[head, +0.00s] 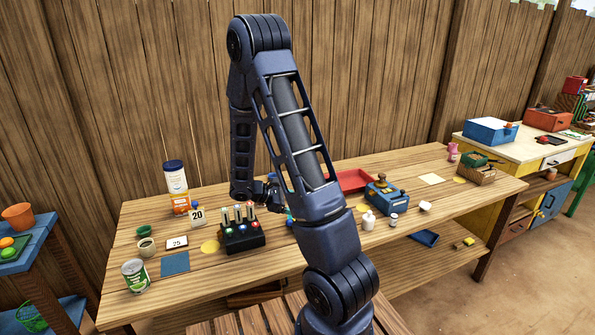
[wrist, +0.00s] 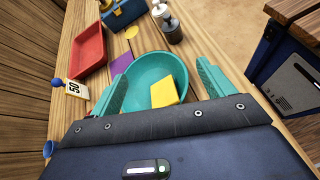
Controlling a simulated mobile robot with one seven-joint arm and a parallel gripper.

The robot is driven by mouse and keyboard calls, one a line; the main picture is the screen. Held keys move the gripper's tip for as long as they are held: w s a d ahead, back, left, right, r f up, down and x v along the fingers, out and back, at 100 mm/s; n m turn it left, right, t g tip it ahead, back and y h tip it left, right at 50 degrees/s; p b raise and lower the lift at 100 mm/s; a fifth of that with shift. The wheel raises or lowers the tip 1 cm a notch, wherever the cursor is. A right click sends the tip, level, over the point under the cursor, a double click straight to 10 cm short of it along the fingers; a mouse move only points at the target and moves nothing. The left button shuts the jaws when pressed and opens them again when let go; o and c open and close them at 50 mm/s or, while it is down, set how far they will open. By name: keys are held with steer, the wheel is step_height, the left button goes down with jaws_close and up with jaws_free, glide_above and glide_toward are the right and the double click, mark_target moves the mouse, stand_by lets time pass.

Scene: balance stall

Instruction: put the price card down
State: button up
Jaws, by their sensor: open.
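My gripper (wrist: 162,69) is open, its two teal fingers apart above a teal bowl (wrist: 148,66). A yellow block (wrist: 164,92) lies in the bowl between the fingers. No card shows between the fingers. A white price card reading 50 (wrist: 75,89) stands beside a blue ball-shaped piece at the left of the wrist view. In the head view, a card reading 25 (head: 177,243) lies at the left of the table, and a card reading 20 (head: 198,215) stands behind it. My arm hides the bowl and the 50 card there.
The wooden table (head: 137,218) also holds a black rack (head: 243,238), a red tray (wrist: 88,47), a blue box (head: 386,199), a green can (head: 135,276) and a blue mat (head: 175,263). In the wrist view, a purple mat (wrist: 121,64) and a dark bottle (wrist: 172,30) are close to the bowl.

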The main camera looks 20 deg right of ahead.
steer(key=s+a+r+m+t+y, duration=0.3)
steer(key=s+r+m+y, duration=0.3)
steer(key=s+r, duration=0.4)
steer(key=s+a+r+m+t+y, duration=0.3)
steer(key=s+r+m+y, duration=0.3)
steer(key=s+r, duration=0.4)
step_height(320, 180, up, 6)
steer(key=shift+a+f+m+t, duration=0.1)
steer(key=shift+a+m+t, duration=0.3)
steer(key=shift+m, duration=0.5)
